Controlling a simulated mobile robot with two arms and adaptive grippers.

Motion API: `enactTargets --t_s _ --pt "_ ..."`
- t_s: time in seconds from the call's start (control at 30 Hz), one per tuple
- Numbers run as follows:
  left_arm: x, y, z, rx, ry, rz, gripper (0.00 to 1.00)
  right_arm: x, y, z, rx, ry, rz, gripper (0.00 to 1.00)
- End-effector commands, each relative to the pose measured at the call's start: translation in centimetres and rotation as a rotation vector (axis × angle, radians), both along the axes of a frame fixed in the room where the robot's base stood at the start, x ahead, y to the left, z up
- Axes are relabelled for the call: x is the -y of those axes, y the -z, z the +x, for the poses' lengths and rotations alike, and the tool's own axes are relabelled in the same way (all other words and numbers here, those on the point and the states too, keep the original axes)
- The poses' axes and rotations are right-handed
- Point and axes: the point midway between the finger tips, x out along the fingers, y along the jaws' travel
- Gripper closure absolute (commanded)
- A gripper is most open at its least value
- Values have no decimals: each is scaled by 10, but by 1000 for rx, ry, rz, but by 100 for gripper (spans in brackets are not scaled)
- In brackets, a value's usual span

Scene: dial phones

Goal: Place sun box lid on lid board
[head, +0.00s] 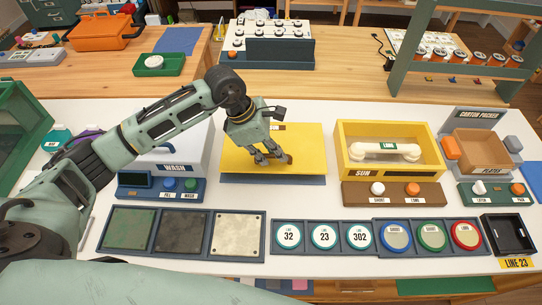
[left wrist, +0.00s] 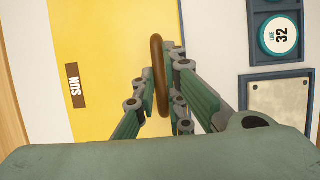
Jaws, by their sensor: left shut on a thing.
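The sun box lid (head: 300,142) is a flat yellow panel with a brown handle, lying level over the dark blue lid board (head: 275,180); only the board's front edge shows. I cannot tell whether lid and board touch. My left gripper (head: 272,158) is shut on the lid's brown handle. In the left wrist view, the handle (left wrist: 158,75) stands between the fingers, beside a brown SUN label (left wrist: 75,86) on the yellow lid. The yellow sun box (head: 432,182) is to the right, open at the top, with a white handset (head: 388,150) inside. My right gripper is out of view.
The white wash box (head: 170,140) stands left of the lid, behind my left arm. Square plates (head: 182,232), round number discs (head: 323,237) and coloured discs (head: 431,236) line the front.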

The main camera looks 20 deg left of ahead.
Motion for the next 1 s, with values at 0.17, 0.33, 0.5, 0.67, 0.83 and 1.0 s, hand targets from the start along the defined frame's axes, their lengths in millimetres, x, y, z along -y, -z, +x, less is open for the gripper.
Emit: enactTargets --t_s 0.17,0.33,0.5,0.67,0.83,1.0 --pt "0 24 -1 -4 -1 0 100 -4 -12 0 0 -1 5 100" --pt "1 30 0 2 1 -1 100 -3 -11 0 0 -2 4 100" --pt "0 31 -1 -1 0 1 80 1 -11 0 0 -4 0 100" --pt "0 31 0 -1 0 1 71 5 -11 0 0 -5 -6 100" --pt "0 31 0 -1 0 1 71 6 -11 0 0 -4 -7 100" --pt "-3 26 0 1 -1 2 71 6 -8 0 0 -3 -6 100"
